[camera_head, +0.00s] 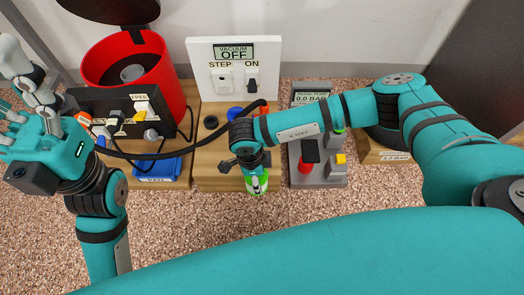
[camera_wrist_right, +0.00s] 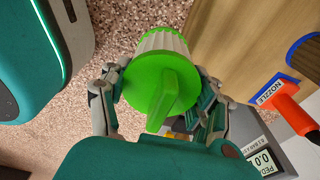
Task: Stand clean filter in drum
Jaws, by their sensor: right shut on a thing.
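The clean filter has a bright green cap with a raised grip bar and a white pleated body, seen best in the right wrist view (camera_wrist_right: 160,78). In the head view only a part of the filter (camera_head: 256,184) shows below my right gripper (camera_head: 254,172). My right gripper (camera_wrist_right: 163,88) is shut on it, with fingers on both sides of the cap. The red drum (camera_head: 181,92) stands open at the upper left, apart from the filter, with a grey round stub (camera_head: 132,72) inside. My left gripper (camera_head: 28,105) is open and empty at the left.
A white vacuum panel (camera_head: 234,52) reading OFF stands behind the wooden board (camera_head: 212,160). A black box with switches (camera_head: 118,112) and a blue tray (camera_head: 160,168) stand before the drum. A grey pedal unit (camera_head: 318,172) is to the right. An orange nozzle (camera_wrist_right: 285,98) lies near the filter.

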